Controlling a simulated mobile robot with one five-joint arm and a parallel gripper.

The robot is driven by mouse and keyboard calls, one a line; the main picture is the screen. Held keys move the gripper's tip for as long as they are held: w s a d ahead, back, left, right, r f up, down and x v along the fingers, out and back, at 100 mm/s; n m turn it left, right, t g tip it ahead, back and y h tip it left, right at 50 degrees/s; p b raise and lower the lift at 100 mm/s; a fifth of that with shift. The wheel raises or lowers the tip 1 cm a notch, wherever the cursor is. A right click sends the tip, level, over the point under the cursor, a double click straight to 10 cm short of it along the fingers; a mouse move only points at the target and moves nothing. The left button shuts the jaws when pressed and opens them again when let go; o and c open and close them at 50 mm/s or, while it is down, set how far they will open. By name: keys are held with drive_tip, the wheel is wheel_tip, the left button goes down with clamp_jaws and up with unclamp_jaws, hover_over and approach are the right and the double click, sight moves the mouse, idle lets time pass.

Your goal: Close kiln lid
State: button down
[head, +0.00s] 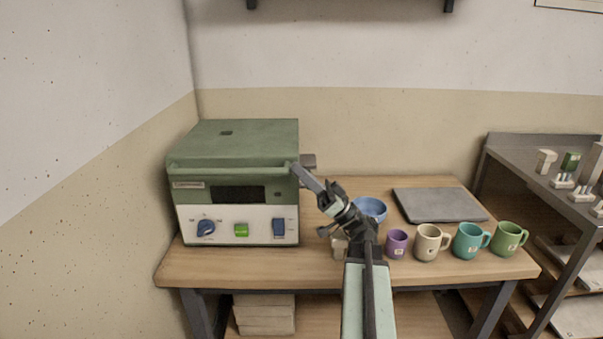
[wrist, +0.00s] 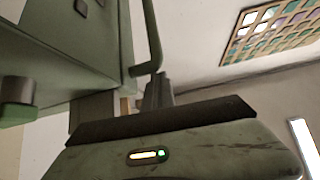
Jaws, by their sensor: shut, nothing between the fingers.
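The green kiln (head: 238,206) stands on the left of the wooden table. Its lid (head: 250,135) lies flat and level over the body, with a bar handle (head: 230,167) along the front edge. I see no clear gap under the lid. My gripper (head: 298,168) is shut and empty, its tips at the kiln's right front corner, by the handle's end. In the wrist view my gripper (wrist: 157,88) is just below the bent end of the handle (wrist: 150,45); I cannot tell if they touch.
A blue bowl (head: 370,208) and mugs in purple (head: 396,243), cream (head: 428,243), teal (head: 469,240) and green (head: 509,238) stand right of my arm. A grey slab (head: 438,204) lies behind them. A metal shelf (head: 540,150) is at the right.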

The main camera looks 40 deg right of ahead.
drive_tip(key=s+d, duration=0.8)
drive_tip(key=d, duration=0.1)
drive_tip(key=shift+s+d+f, duration=0.25)
drive_tip(key=shift+s+f, duration=0.1)
drive_tip(key=shift+f, duration=0.1)
drive_tip(key=shift+s, duration=0.1)
